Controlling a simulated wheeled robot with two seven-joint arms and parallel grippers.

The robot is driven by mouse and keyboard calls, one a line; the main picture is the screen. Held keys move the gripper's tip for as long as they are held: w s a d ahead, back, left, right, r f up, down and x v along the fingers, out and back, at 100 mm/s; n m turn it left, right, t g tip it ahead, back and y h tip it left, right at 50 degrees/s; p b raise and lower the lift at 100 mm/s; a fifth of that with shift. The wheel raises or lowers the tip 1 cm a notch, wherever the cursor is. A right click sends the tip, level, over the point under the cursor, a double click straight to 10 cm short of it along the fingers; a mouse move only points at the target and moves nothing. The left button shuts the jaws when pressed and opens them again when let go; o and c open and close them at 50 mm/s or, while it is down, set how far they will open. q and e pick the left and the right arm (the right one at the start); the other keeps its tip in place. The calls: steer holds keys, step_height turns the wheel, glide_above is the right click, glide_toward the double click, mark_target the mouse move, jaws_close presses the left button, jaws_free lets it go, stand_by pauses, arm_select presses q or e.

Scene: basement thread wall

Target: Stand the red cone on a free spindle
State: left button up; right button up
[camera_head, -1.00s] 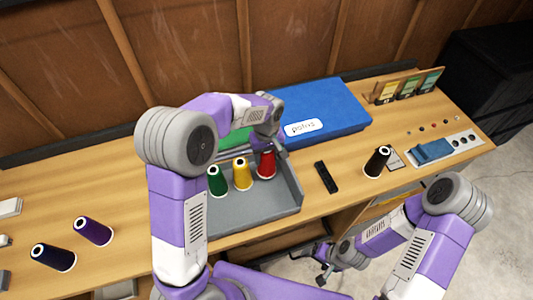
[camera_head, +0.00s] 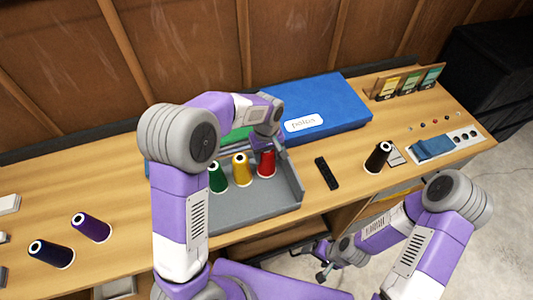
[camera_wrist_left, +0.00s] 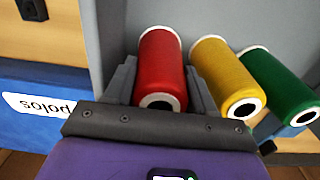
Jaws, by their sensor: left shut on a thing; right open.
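The red cone (camera_head: 266,163) stands in the grey tray (camera_head: 250,212), at the right end of a row with a yellow cone (camera_head: 241,169) and a green cone (camera_head: 217,177). My left gripper (camera_head: 267,147) reaches down over the red cone and is shut on it. In the left wrist view the red cone (camera_wrist_left: 162,66) sits between the two fingers, with the yellow cone (camera_wrist_left: 223,75) close beside one finger. My right gripper (camera_head: 321,264) is open and empty, low in front of the bench. I cannot make out a bare spindle.
A blue box (camera_head: 325,107) lies behind the tray. A black remote (camera_head: 326,173) and a black cone (camera_head: 378,157) are to the right.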

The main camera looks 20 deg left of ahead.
arm_select(q)
steer(key=shift+f, duration=0.15)
steer(key=shift+f, duration=0.2)
steer(key=o, duration=1.2)
steer(key=shift+r, duration=0.1)
step_height(320, 180, up, 8)
steer(key=p, duration=0.1)
steer(key=shift+f+p, duration=0.25)
steer(key=shift+p, duration=0.05)
